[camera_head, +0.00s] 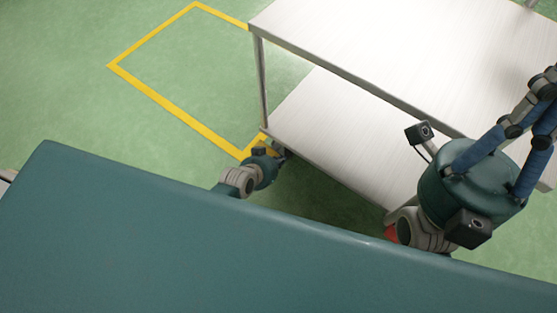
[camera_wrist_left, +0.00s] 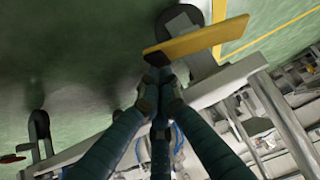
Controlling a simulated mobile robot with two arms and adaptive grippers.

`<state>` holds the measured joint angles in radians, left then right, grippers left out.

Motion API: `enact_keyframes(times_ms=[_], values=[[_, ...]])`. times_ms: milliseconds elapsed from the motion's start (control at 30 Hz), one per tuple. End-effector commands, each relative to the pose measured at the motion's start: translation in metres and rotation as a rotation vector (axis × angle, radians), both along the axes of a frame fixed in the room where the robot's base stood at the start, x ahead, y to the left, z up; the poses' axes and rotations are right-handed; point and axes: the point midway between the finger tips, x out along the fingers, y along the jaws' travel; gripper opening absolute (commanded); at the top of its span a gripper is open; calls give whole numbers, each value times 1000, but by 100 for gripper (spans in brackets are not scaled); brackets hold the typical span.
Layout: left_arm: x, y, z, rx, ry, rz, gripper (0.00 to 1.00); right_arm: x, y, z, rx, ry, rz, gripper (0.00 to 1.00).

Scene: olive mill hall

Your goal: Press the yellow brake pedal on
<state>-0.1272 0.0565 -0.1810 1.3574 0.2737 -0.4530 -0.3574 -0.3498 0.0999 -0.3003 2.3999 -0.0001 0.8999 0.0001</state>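The yellow brake pedal (camera_wrist_left: 197,40) shows in the left wrist view as a flat bar beside a dark caster wheel. In the head view a small part of the pedal (camera_head: 270,146) shows at the cart's near left corner. My left gripper (camera_head: 276,157) is low by that corner, its fingers mostly hidden. In the left wrist view the left gripper's fingers (camera_wrist_left: 158,84) are drawn together, empty, with the tips close to the pedal's lower edge; I cannot tell whether they touch. My right gripper (camera_head: 543,88) is at the right, its fingertips partly cut off.
The metal cart has an upper shelf (camera_head: 420,50) and a lower shelf (camera_head: 340,135). A yellow floor marking (camera_head: 175,107) lies left of it on open green floor. Another caster (camera_wrist_left: 40,130) shows in the left wrist view. My teal body fills the bottom of the head view.

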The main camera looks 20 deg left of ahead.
Motion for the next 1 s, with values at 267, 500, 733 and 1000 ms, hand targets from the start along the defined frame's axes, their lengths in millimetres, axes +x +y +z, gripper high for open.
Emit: enact_keyframes(times_ms=[267, 500, 733, 1000], values=[[-17, 6, 16, 1, 0, 0, 0, 0, 0, 0, 0, -1, -1, 0], [-49, 17, 50, 1, 0, 0, 0, 0, 0, 0, 0, 0, 0, 0], [-73, 25, 75, 2, 0, 0, 0, 0, 0, 0, 0, 0, 0, 0], [-81, 27, 85, 0, 0, 0, 0, 0, 0, 0, 0, 0, 0, 0]])
